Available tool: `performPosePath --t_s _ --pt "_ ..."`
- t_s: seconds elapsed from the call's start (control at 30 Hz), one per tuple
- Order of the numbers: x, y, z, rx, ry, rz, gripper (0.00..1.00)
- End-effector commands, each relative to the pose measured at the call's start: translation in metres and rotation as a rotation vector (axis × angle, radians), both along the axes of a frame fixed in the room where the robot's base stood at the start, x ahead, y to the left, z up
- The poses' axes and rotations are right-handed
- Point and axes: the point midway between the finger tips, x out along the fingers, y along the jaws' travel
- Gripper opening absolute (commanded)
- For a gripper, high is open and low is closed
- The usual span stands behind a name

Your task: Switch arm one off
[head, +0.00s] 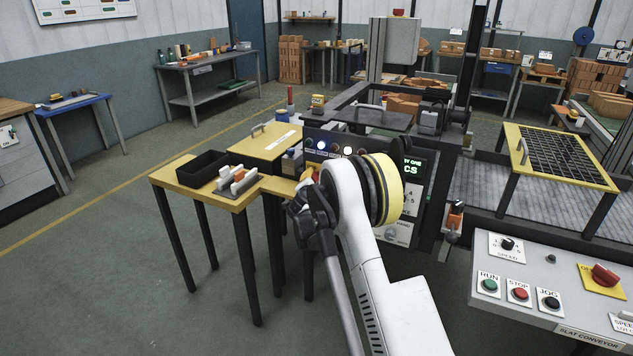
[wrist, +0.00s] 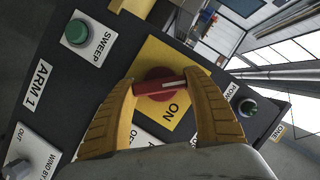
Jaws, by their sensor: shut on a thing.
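A red rotary switch (wrist: 160,90) sits on a yellow plate (wrist: 178,60) on a dark panel in the wrist view. The panel carries the label ARM 1 (wrist: 38,83). The word ON is printed just below the switch handle, and a partly hidden label starting with O is lower left. A white mark lies along the handle's right half. My gripper (wrist: 163,84) has its two yellow fingers shut on the switch, one on each side of the handle. In the head view my arm covers the switch and most of the gripper.
In the head view, a yellow table (head: 233,202) with a black bin (head: 203,168) stands left. A conveyor panel (head: 545,285) stands right.

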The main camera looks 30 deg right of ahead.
Motion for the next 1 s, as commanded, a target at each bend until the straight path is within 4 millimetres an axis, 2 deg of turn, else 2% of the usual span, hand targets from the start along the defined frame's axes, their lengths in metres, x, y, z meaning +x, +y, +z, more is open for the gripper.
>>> performPosePath --t_s 0.67,0.7,0.77,1.0 --pt "-0.0002 -0.0007 0.0002 -0.045 0.054 -0.001 0.30" --pt "-0.0002 -0.0007 0.0002 -0.045 0.054 -0.001 0.63" --pt "-0.0001 -0.0008 0.0002 -0.044 0.053 -0.001 0.81" --pt "0.0000 -0.0004 0.0001 -0.043 0.053 -0.001 0.83"
